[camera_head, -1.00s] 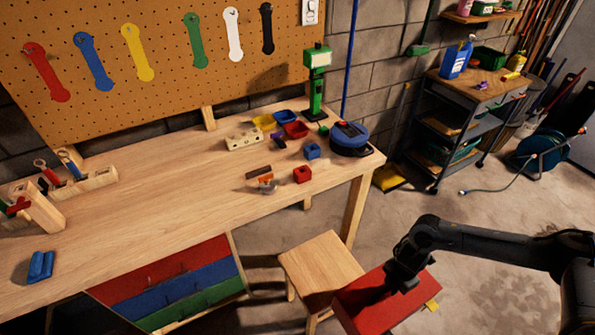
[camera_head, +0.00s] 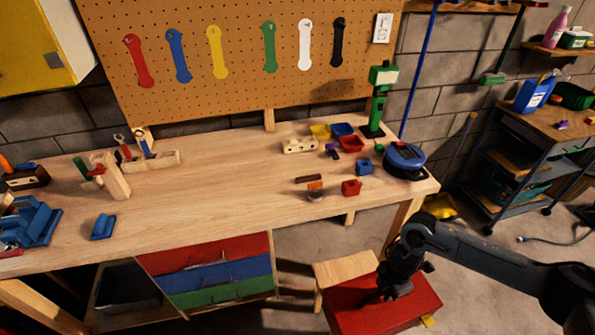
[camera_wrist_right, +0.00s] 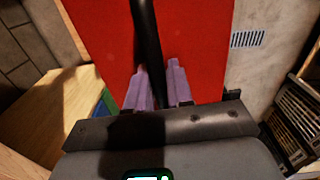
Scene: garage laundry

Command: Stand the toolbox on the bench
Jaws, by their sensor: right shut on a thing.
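The red toolbox (camera_head: 412,308) is at the lower right of the head view, in front of the bench and overlapping a wooden stool. My right gripper (camera_head: 390,291) is shut on its dark handle from above. In the right wrist view, the purple fingertips (camera_wrist_right: 158,88) close on the black handle (camera_wrist_right: 146,30), with the red toolbox top (camera_wrist_right: 100,35) below. The toolbox's underside is hidden, so I cannot tell if it touches anything. The wooden bench (camera_head: 230,190) has a bare middle and front. My left gripper is not in view.
The stool (camera_head: 345,268) stands before the bench's right end. A blue round device (camera_head: 404,160), small bins, a red block (camera_head: 351,187) and a green stand (camera_head: 377,100) crowd the bench's right. Blue tools (camera_head: 30,222) and wooden holders occupy its left.

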